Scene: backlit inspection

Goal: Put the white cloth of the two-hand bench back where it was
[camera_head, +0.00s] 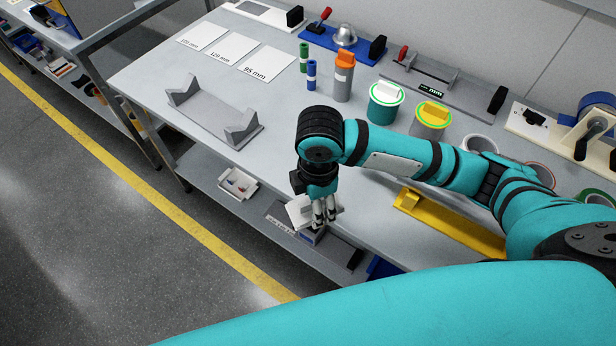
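A small white cloth (299,212) is at the front edge of the bench (270,165), in the middle of the head view. My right gripper (325,218) comes in from the right and points down. Its grey fingers are close together, with white cloth showing on both sides of them, so it appears shut on the cloth. The fingers hide the middle of the cloth, and I cannot tell whether its underside touches the bench. My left gripper is out of view.
A grey V-block cradle (213,112) stands left on the bench. A yellow bar (450,222) lies right of the gripper. Clear bench lies between cradle and gripper.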

